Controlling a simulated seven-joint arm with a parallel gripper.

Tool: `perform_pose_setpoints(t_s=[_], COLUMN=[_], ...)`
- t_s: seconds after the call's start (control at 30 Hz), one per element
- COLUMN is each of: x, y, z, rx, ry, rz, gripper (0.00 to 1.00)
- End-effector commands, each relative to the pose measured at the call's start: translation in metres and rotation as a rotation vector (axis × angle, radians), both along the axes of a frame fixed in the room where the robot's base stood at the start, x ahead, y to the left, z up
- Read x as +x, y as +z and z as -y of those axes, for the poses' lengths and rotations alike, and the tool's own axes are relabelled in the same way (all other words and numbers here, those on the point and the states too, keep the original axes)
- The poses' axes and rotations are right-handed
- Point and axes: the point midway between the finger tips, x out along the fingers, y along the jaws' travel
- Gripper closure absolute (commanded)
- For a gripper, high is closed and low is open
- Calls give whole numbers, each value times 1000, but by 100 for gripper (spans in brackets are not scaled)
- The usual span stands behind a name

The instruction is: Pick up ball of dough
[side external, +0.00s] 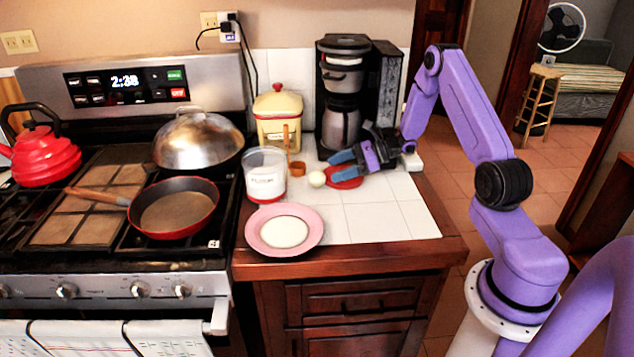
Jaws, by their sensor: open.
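A small pale ball (317,179), which looks like the ball of dough, rests on the white tiled counter (385,215). My gripper (340,165) reaches in from the right, low over the counter. Its two blue fingertips are spread apart and point left. The ball sits just left of the fingertips and slightly nearer the camera, apart from them as far as I can see. A small red dish (348,184) lies under the fingers, partly hidden by them.
A pink plate (314,231) holding a flat white round is at the counter's front. A labelled jar (265,187), a small orange-brown scoop (297,170) and a yellow canister (278,121) stand left and behind. A coffee maker (343,75) stands behind. The right front counter is clear.

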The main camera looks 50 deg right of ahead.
Motion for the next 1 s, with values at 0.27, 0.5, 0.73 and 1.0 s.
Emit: perform_pose_setpoints(t_s=[0.27, 0.5, 0.73, 1.0], x=[26, 32, 31, 31], y=[-16, -19, -19, -19], z=[-24, -29, -28, -28], rx=[0, 0, 0, 1], ry=[5, 2, 2, 2], rz=[-1, 0, -1, -1], gripper=[18, 18, 54, 78])
